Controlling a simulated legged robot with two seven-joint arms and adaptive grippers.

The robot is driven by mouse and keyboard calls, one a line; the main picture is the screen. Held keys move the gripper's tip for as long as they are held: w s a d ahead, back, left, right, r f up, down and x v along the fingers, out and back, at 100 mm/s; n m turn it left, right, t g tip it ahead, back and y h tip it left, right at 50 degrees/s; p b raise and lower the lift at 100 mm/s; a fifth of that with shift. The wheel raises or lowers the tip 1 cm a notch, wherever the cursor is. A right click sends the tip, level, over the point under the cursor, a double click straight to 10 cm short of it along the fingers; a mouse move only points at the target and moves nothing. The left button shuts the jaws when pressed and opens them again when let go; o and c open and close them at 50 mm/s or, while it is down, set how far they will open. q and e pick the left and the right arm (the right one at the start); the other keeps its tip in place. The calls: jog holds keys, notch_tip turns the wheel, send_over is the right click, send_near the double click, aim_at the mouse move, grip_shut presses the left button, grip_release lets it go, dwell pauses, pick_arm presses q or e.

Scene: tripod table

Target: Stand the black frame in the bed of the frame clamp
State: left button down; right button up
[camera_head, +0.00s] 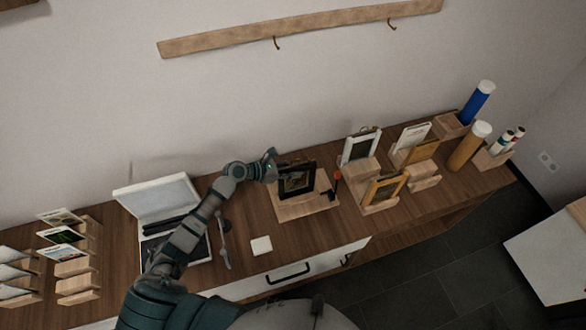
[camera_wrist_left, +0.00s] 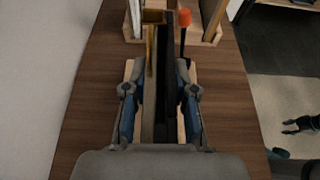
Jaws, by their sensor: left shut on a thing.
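The black frame (camera_head: 297,181) is upright, with a dark picture in it, over the wooden bed of the frame clamp (camera_head: 300,210). My left gripper (camera_head: 271,166) is shut on its left side. In the left wrist view the frame (camera_wrist_left: 172,75) shows edge-on between the fingers of the left gripper (camera_wrist_left: 161,100). I cannot tell whether its lower edge touches the bed. The clamp's red-tipped lever (camera_head: 337,175) stands right of the frame and also shows in the wrist view (camera_wrist_left: 184,18). My right gripper (camera_wrist_left: 300,125) shows small and dark at the wrist view's right edge.
Wooden stands with a white frame (camera_head: 360,147) and a wooden frame (camera_head: 384,190) are close on the right. An open white box (camera_head: 157,197) is on the left. Card racks stand far left.

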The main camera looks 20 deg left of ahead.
dwell(0.3)
pick_arm(q)
jog(key=c, duration=0.8)
grip_release()
jog(key=shift+c, duration=0.2)
jog(key=shift+f, duration=0.1)
jog(key=v, duration=1.2)
notch_tip(320, 180, up, 9)
jog(key=p, duration=0.8)
jog(key=shift+p, duration=0.4)
